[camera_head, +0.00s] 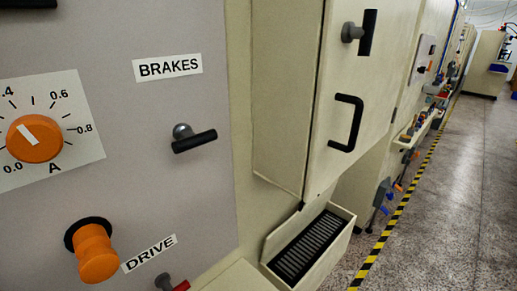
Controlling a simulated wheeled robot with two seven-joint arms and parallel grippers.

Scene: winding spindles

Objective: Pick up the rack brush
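I cannot make out a rack brush for certain in the head view. An open cream bin (342,240) low in the middle holds a dark ribbed piece (308,248). I cannot tell whether this piece is a brush, a rack or a grating. Neither of my grippers shows in the view.
A grey panel fills the left, with an orange dial (35,139), a black T-handle (194,139) and an orange knob (95,252). A cream cabinet with a black handle (346,123) stands above the bin. Right of the striped floor line (400,211) the floor (460,200) is clear.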

